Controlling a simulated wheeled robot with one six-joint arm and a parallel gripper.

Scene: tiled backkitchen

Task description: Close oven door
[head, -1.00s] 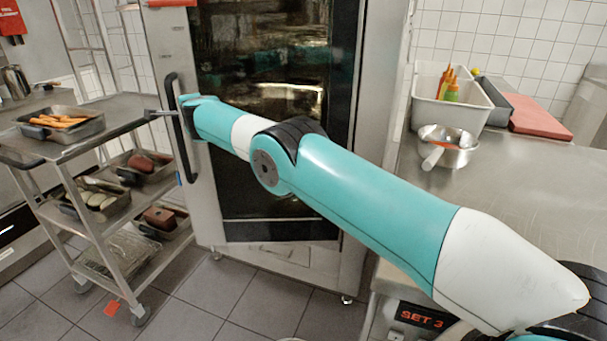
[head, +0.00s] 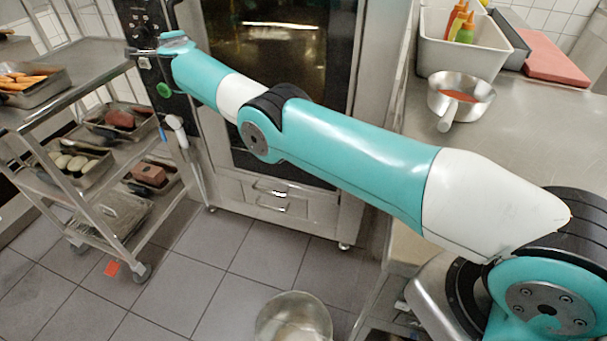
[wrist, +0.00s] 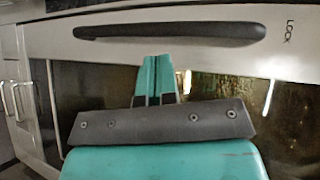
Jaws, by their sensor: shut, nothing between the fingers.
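The oven door (head: 265,125) has dark glass in a steel frame and stands upright behind my arm in the head view. It looks close to flush with the oven front, but I cannot tell whether it is fully shut. The door's long black handle (wrist: 170,32) crosses the top of the wrist view, beside the word LOCK. My gripper (wrist: 157,62) is shut and empty, its fingertips pointing at the door frame just below the handle. I cannot tell whether they touch.
A steel trolley (head: 95,75) with food trays stands close on the left. The oven's control panel (head: 152,75) is beside the door. A steel counter (head: 515,130) with a saucepan (head: 462,92) is on the right. A metal bowl (head: 292,318) is low in front; tiled floor lies between.

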